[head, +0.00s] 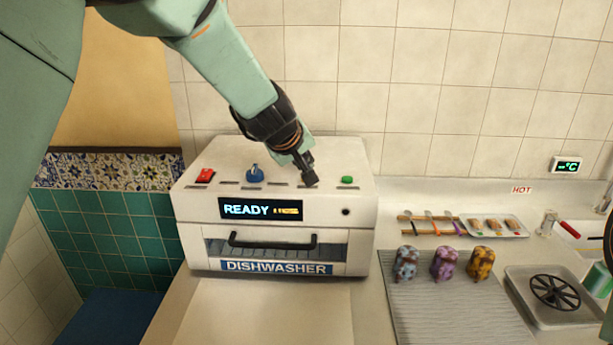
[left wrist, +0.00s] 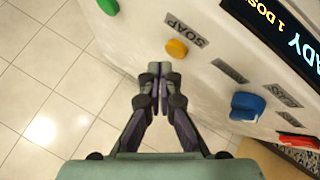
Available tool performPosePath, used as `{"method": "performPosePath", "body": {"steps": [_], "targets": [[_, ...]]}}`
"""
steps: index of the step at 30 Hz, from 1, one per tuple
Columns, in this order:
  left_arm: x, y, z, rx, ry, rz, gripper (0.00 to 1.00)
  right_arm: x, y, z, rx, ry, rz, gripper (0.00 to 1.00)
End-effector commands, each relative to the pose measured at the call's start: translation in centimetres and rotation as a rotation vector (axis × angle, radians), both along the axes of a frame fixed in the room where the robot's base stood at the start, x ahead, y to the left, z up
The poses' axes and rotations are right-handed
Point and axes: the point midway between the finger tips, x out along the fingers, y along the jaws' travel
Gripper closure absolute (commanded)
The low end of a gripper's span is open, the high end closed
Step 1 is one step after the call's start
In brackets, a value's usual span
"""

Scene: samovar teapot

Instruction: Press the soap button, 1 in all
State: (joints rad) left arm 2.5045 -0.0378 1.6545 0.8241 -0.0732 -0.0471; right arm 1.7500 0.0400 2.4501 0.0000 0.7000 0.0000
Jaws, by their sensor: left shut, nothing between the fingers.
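The white dishwasher (head: 290,208) stands on the counter, its display reading READY with smaller text beside it. In the left wrist view the soap button (left wrist: 176,48) is a round yellow-orange button by a SOAP label (left wrist: 186,29). My left gripper (head: 308,180) points down at the dishwasher's top, between the blue knob (head: 255,174) and the green button (head: 347,180). Its shut, empty fingertips (left wrist: 157,72) appear just beside the soap button in the wrist view; I cannot tell whether they touch. In the head view the gripper hides that button.
A red switch (head: 205,176) is at the top's left end. A tiled wall (head: 440,90) stands behind.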

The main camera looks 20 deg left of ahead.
Motion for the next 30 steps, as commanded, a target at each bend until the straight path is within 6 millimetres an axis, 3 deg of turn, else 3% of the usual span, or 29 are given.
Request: {"method": "performPosePath", "body": {"steps": [18, 30], "targets": [[0.0, 0.0, 5.0, 0.0, -0.001, 0.001, 1.0, 0.0, 0.0, 4.8, 0.0, 0.0, 0.0, 0.6], [0.0, 0.0, 5.0, 0.0, 0.0, 0.0, 1.0, 0.0, 0.0, 4.8, 0.0, 0.0, 0.0, 0.6]]}}
